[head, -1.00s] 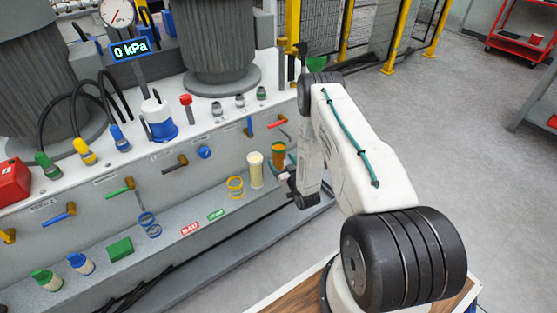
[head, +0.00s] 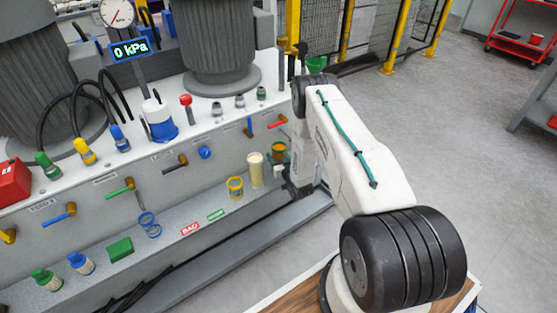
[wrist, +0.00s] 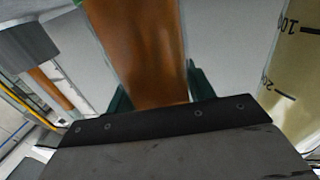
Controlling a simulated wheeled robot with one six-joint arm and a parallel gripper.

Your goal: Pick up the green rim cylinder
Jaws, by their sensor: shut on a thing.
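The green rim cylinder (head: 278,149), with amber contents, is at the right end of the ledge in the head view, beside a tall pale cylinder (head: 255,170). In the wrist view the amber cylinder (wrist: 140,45) fills the upper middle, between the teal fingers of my gripper (wrist: 158,92). My gripper is shut on it. In the head view my gripper (head: 283,172) is small and partly hidden by my arm. The cylinder's lower part is hidden there, so I cannot tell whether it touches the ledge.
A yellow-ringed cylinder (head: 235,188) and a blue-ringed one (head: 149,224) stand farther left on the ledge. A green block (head: 120,249) lies beyond them. Valve handles stick out from the panel above. The floor to the right (head: 450,130) is clear.

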